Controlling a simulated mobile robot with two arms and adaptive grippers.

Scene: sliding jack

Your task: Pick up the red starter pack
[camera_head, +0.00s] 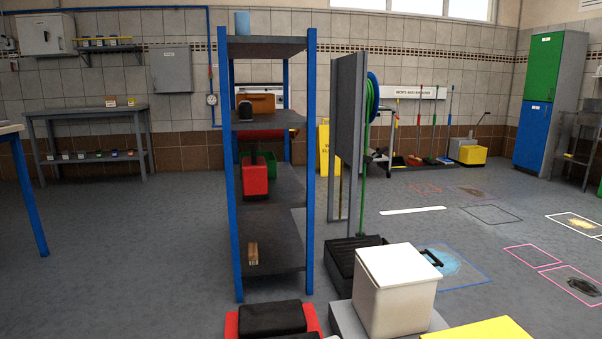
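A red pack (255,179) with dark parts on top stands upright on a middle level of the blue-posted shelf rack (308,150). It is the thing that looks most like the red starter pack, though its details are too small to be sure. A green item (271,163) stands just behind it, partly hidden. Neither of my grippers is in view, and nothing touches the red pack.
A red item with a black top (272,319), a white box (396,292) and a yellow surface (482,331) fill the near bottom edge. A grey panel (348,135) stands right of the rack. Floor left of the rack is clear.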

